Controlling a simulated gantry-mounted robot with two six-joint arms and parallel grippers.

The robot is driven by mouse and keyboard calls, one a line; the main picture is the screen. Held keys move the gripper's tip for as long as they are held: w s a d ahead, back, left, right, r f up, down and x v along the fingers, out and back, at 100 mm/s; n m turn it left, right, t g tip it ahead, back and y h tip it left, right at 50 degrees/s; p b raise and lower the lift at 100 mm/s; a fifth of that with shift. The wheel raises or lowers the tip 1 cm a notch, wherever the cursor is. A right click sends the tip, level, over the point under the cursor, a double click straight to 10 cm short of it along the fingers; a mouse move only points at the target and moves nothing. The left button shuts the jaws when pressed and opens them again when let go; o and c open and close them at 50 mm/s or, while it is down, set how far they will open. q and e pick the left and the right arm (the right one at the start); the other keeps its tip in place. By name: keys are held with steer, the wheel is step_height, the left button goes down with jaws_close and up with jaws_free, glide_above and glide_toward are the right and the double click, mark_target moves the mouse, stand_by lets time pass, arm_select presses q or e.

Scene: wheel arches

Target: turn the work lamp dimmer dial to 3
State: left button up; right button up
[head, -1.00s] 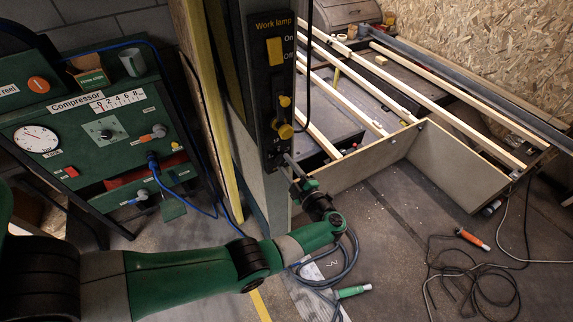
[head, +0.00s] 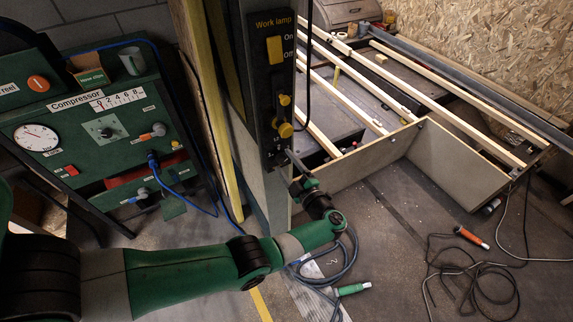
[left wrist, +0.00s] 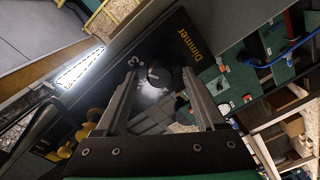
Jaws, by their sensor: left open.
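The dimmer dial (left wrist: 158,76) is a small dark round knob with a light pointer mark, on a dark panel lettered "Dimmer" in yellow. In the left wrist view a white numeral, seemingly a 3, stands just left of it. The dial's exact setting is too small to read. My left gripper (left wrist: 160,82) is open, with one finger on each side of the dial. I cannot tell whether either finger touches it. In the head view my left gripper (head: 292,162) is at the lower end of the work lamp panel (head: 271,80), and the dial is hidden there. My right gripper is not in view.
Above the gripper, the panel carries a yellow On/Off switch (head: 275,50) and yellow knobs (head: 285,130). The green compressor panel (head: 105,130) stands at left. A wooden frame (head: 400,90) lies behind at right. Cables (head: 470,280) lie on the floor.

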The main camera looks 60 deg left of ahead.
arm_select(q)
steer(key=w+d+b, duration=0.1)
steer(key=d, duration=1)
steer(key=shift+d, duration=0.3)
steer(key=shift+a+r, duration=0.1)
steer(key=shift+a, duration=0.05)
